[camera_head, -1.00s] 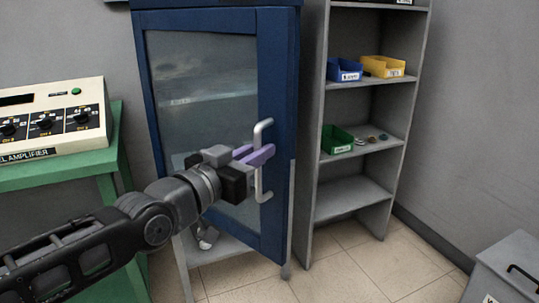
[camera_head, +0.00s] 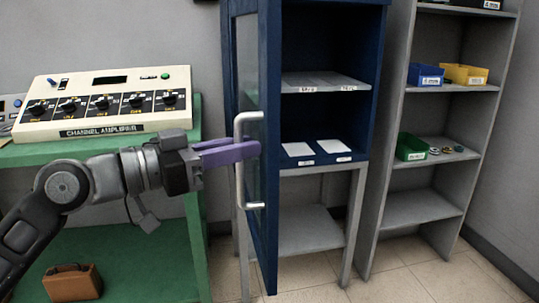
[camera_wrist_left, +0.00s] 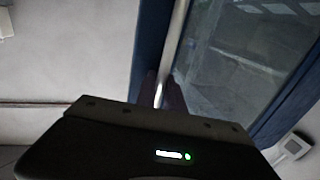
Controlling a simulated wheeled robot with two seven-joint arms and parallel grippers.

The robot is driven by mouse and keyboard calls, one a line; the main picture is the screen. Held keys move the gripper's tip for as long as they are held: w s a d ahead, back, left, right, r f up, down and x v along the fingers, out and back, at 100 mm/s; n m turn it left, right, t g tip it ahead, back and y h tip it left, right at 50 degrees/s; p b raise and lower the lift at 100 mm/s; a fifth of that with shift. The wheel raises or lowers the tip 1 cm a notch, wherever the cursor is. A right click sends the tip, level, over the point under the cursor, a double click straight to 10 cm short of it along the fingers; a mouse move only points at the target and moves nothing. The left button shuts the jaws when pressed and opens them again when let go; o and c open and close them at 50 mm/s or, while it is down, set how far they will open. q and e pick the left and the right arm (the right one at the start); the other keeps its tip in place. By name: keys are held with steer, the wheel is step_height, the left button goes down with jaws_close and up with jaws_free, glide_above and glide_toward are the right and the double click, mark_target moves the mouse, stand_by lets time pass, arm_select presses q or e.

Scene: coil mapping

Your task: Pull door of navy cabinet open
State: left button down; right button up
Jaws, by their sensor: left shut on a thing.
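The navy cabinet (camera_head: 373,90) stands in the middle of the head view with its door (camera_head: 268,70) swung wide open toward me, seen nearly edge-on. A grey bar handle (camera_head: 241,185) is fixed on the door's outer face. My left gripper (camera_head: 250,150), with purple fingers, is shut on the handle. In the left wrist view the handle (camera_wrist_left: 178,35) runs down between the fingers, and the door's glass pane (camera_wrist_left: 235,50) shows beside it. Inside the cabinet are a shelf (camera_head: 325,82) and white cards (camera_head: 298,149). My right gripper is not in view.
A green bench (camera_head: 60,150) with a channel amplifier (camera_head: 110,100) stands at the left, with a brown case (camera_head: 72,282) on its lower level. A grey shelf rack (camera_head: 395,150) with blue, yellow and green bins stands right of the cabinet. Tiled floor shows at the lower right.

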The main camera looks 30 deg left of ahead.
arm_select(q)
steer(key=shift+s+a, duration=0.6)
steer(key=shift+a, duration=0.2)
steer(key=c, duration=1.5)
jaws_free()
steer(key=shift+o, duration=0.2)
steer(key=v, duration=0.8)
